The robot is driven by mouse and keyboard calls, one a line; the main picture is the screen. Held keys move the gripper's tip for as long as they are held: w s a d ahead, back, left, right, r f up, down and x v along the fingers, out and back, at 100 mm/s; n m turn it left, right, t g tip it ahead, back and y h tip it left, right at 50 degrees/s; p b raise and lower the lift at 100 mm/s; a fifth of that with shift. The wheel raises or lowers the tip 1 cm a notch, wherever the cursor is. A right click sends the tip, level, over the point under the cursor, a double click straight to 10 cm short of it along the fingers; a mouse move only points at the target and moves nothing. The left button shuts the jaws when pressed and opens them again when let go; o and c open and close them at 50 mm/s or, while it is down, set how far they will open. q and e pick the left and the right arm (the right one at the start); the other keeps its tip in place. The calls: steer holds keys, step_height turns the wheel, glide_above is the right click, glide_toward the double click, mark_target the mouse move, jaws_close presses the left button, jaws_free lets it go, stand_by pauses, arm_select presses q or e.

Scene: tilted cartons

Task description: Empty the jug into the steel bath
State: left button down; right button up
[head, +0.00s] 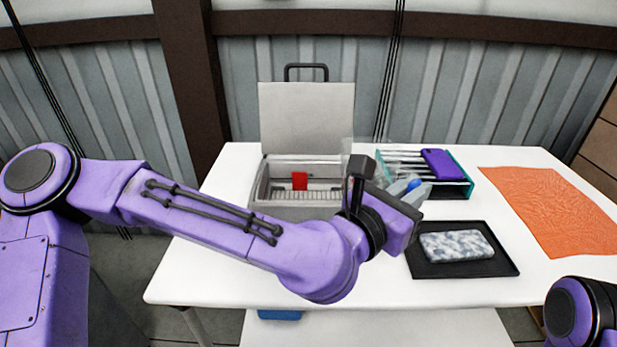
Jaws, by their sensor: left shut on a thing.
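The steel bath (264,190) is an open grey box at the back left of the table, its lid raised behind it. A rack-like grid and a red piece (299,180) show inside. My left gripper (358,166) is at the bath's right side, shut on a clear, see-through thing that looks like the jug (362,146). Its outline is faint, and my wrist and gripper hide much of it. I cannot tell its tilt or its contents. My right gripper is out of view; only part of the right arm shows at the lower right.
A teal-sided rack (460,187) with a purple item (440,164) stands right of the gripper. A clear and blue object (408,187) shows before it. A black tray (425,268) holds a mottled block (456,246). An orange cloth (550,207) lies right. The front left table is clear.

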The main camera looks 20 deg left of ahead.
mark_target(404, 171)
arm_select(q)
steer(key=r, duration=0.1)
steer(key=r+p, duration=0.1)
steer(key=a+r+n, duration=0.1)
steer(key=shift+s+p, duration=0.3)
steer(key=shift+p, duration=0.1)
steer(key=shift+w+a+r+n, duration=0.1)
steer(key=shift+w+a+n, duration=0.25)
steer(key=shift+a+n, duration=0.2)
steer(key=w+a+r+n+p, duration=0.3)
steer(key=a+n+p, duration=0.3)
steer(key=n+p, duration=0.1)
steer(key=shift+w+r+h, duration=0.3)
steer(key=shift+r, duration=0.05)
steer(key=shift+n, duration=0.45)
steer(key=shift+w+a+f, duration=0.15)
steer(key=shift+a, duration=0.05)
steer(key=shift+w+a+f+n, duration=0.1)
steer(key=shift+a+f+n, duration=0.1)
steer(key=shift+n, duration=0.3)
